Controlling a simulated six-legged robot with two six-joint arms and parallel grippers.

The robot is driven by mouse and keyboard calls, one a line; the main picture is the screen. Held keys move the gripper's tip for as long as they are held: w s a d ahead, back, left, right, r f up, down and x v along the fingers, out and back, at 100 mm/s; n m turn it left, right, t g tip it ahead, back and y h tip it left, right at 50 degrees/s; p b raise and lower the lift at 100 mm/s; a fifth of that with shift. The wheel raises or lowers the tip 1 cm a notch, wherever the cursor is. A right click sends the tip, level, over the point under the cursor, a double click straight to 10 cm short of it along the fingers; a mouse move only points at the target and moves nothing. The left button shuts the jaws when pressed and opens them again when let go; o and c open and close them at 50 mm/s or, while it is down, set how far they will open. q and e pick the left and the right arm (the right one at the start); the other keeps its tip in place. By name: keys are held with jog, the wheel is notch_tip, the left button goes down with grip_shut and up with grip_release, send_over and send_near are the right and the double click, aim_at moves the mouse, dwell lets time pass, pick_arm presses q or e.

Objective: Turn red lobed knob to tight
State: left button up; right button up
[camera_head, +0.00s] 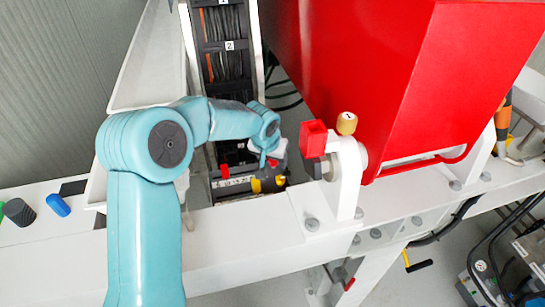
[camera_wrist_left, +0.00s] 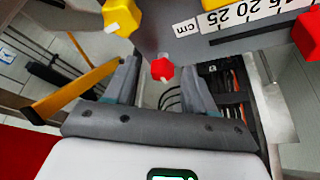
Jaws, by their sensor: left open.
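A small red lobed knob (camera_wrist_left: 162,69) shows in the wrist view, between and beyond the tips of my left gripper (camera_wrist_left: 160,78). The two grey fingers are open, with a gap on each side of the knob; I cannot tell how far beyond the tips it lies. In the head view my left gripper (camera_head: 265,152) reaches down over a dark grey unit (camera_head: 238,186) behind the white beam. The knob is hard to make out there beside the fingers. My right gripper is not in view.
A yellow knob (camera_wrist_left: 122,17) and another red part (camera_wrist_left: 309,32) flank the cm scale (camera_wrist_left: 235,12). A yellow bar (camera_wrist_left: 75,92) runs close to the left finger. In the head view a large red housing (camera_head: 355,60) and white bracket (camera_head: 345,175) stand right of my arm.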

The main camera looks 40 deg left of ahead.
pick_arm(q)
jog(key=shift+s+a, duration=0.1)
jog(key=shift+a, duration=0.05)
jog(key=shift+c, duration=0.3)
jog(key=shift+w+f, duration=0.1)
jog(key=shift+w, duration=0.1)
jog(key=c, duration=0.5)
grip_shut()
